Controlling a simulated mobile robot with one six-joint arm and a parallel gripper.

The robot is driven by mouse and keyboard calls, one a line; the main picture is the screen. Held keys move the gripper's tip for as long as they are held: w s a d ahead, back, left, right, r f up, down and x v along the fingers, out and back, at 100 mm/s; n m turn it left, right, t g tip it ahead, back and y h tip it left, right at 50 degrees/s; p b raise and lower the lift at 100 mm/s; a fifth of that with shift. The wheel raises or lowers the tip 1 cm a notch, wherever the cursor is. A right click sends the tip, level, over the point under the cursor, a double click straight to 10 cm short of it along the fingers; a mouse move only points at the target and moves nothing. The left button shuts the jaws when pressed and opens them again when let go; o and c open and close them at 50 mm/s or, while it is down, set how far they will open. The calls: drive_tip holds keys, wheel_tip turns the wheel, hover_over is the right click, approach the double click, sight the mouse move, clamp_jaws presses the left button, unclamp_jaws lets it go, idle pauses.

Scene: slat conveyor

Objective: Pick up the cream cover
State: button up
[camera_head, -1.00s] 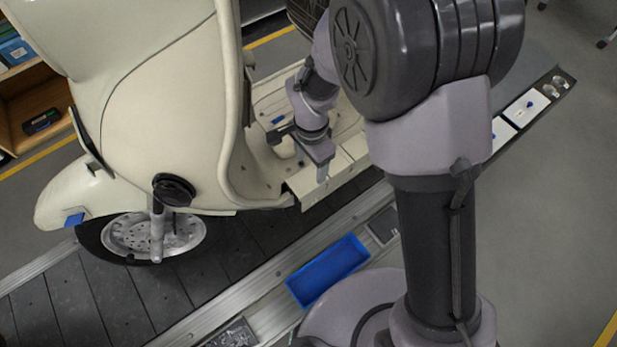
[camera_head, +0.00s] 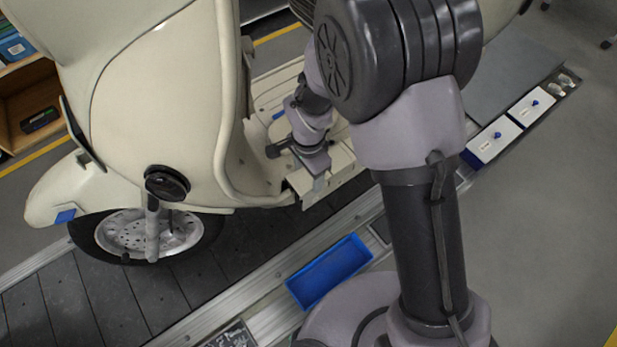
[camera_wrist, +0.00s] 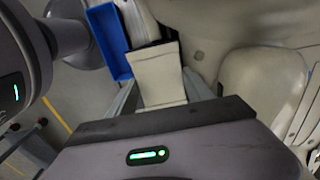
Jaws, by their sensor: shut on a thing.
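The cream cover (camera_wrist: 158,75) shows in the wrist view as a pale, nearly square panel between my two fingers. My gripper (camera_wrist: 162,94) is shut on it. In the head view my gripper (camera_head: 317,184) is at the side edge of the cream scooter's footboard, pointing down. There the cover's outline blends with the cream bodywork, and I cannot tell whether it touches the scooter.
The cream scooter (camera_head: 150,90) stands on the dark slat conveyor (camera_head: 60,295). A blue tray (camera_head: 329,271) lies beside the conveyor's metal rail, below my gripper in the picture. White boxes (camera_head: 494,139) stand at the right. Grey floor is clear further right.

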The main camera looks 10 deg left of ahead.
drive_tip(key=r+p, duration=0.1)
drive_tip(key=r, duration=0.1)
drive_tip(key=r+p, duration=0.1)
drive_tip(key=r, duration=0.2)
drive_tip(key=r+p, duration=0.1)
drive_tip(key=r, duration=0.1)
drive_tip(key=shift+w+d+r+p, duration=0.1)
drive_tip(key=shift+d+r+p, duration=0.1)
drive_tip(key=shift+d+p, duration=0.15)
drive_tip(key=w+d+p, duration=0.1)
drive_tip(key=w+d, duration=0.1)
drive_tip(key=d, duration=0.6)
drive_tip(key=w+d+p, duration=0.2)
drive_tip(key=d, duration=0.6)
drive_tip(key=shift+w+d+f, duration=0.25)
drive_tip(key=shift+w+d, duration=0.1)
drive_tip(key=shift+r, duration=0.1)
wheel_tip(320, 180, up, 7)
drive_tip(key=p, duration=0.4)
drive_tip(key=shift+p, duration=0.4)
